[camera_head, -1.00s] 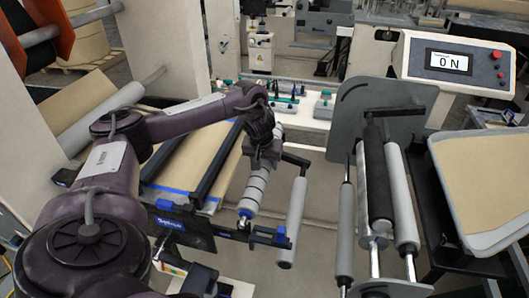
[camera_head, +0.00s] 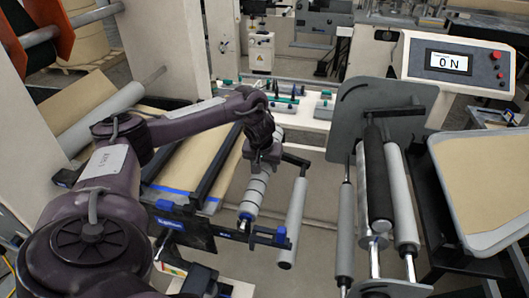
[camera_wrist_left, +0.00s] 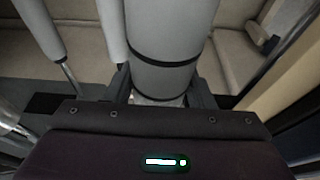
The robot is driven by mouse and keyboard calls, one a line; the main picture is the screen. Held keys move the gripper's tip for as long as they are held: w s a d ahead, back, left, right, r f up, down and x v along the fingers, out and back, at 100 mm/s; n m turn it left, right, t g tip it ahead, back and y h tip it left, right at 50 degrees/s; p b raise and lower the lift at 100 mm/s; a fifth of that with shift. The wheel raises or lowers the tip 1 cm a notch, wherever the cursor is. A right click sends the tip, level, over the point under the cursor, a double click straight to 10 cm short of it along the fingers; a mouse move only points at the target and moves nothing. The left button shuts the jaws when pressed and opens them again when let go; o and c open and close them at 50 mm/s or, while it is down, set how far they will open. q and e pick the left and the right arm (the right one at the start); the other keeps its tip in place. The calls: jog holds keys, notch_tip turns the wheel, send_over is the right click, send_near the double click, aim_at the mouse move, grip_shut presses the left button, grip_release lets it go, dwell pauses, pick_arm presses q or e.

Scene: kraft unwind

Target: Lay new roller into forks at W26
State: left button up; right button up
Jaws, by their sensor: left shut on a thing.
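My left gripper (camera_head: 262,164) is shut on a grey roller (camera_head: 252,197) with dark bands. In the left wrist view the roller (camera_wrist_left: 162,50) runs away from between the two fingers (camera_wrist_left: 162,88) and shows two black bands. In the head view it slants down toward a dark crossbar (camera_head: 225,234) with blue brackets (camera_head: 281,235). The roller's near end is close to the bar's blue parts. I cannot tell whether it touches them or sits in a fork. No W26 label is readable. My right gripper is not in view.
A bare grey roller (camera_head: 293,222) stands just right of the held one. More rollers (camera_head: 376,185) hang from a grey side plate (camera_head: 384,112). A display box (camera_head: 455,62) reads 0 N. A tray (camera_head: 482,187) lies at the right. Brown web (camera_head: 178,167) lies at the left.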

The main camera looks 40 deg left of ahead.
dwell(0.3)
pick_arm(q)
jog(key=o, duration=1.4)
jog(key=shift+o, duration=0.2)
jog(key=shift+s+f, duration=0.1)
jog(key=shift+f, duration=0.05)
jog(key=b+v, duration=0.1)
jog(key=v, duration=0.4)
jog(key=shift+r, duration=0.2)
jog(key=shift+p+v, duration=0.35)
jog(key=shift+v, duration=0.55)
jog(key=shift+d+r, duration=0.15)
jog(key=shift+r, duration=0.3)
